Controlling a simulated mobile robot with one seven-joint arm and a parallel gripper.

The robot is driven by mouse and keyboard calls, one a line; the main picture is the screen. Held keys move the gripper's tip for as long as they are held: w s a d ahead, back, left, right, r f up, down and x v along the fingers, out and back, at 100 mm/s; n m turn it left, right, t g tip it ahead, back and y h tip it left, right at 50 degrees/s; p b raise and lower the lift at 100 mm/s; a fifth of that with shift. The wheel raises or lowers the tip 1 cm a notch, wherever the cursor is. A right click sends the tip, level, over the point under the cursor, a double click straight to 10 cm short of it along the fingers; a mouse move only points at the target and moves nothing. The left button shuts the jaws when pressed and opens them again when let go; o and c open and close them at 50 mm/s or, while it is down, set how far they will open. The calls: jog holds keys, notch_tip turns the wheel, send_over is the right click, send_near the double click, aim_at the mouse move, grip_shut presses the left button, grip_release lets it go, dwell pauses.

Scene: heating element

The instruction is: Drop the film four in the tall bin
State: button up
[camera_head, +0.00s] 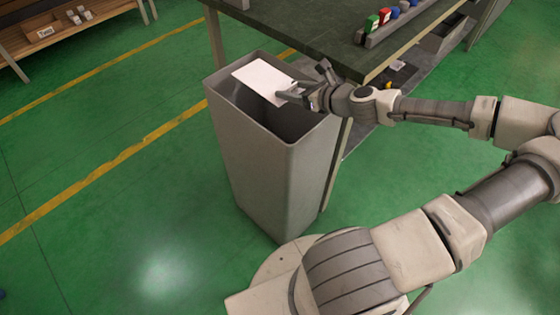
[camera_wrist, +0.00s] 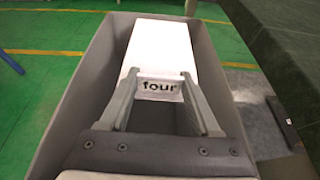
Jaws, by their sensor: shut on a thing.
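The film four is a white box with "four" printed on its near end; it shows in the wrist view (camera_wrist: 165,55) and in the head view (camera_head: 263,78). My gripper (camera_head: 300,93) is shut on it, with one finger on each side of the printed end in the wrist view (camera_wrist: 160,92). The tall bin (camera_head: 270,165) is grey, open-topped and upright on the floor. The film is over the bin's opening, near rim height. The bin's walls surround it in the wrist view (camera_wrist: 75,95). The bin's bottom is hidden.
A dark-topped table (camera_head: 330,35) stands right behind the bin, its edge close to my gripper. Small coloured items (camera_head: 385,15) sit on it. A wooden shelf (camera_head: 60,40) is at the far left. Green floor is clear on the left.

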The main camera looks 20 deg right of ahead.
jog(key=o, duration=1.4)
jog(key=p+v, duration=0.5)
jog(key=v, duration=1.2)
jog(key=shift+s, duration=0.15)
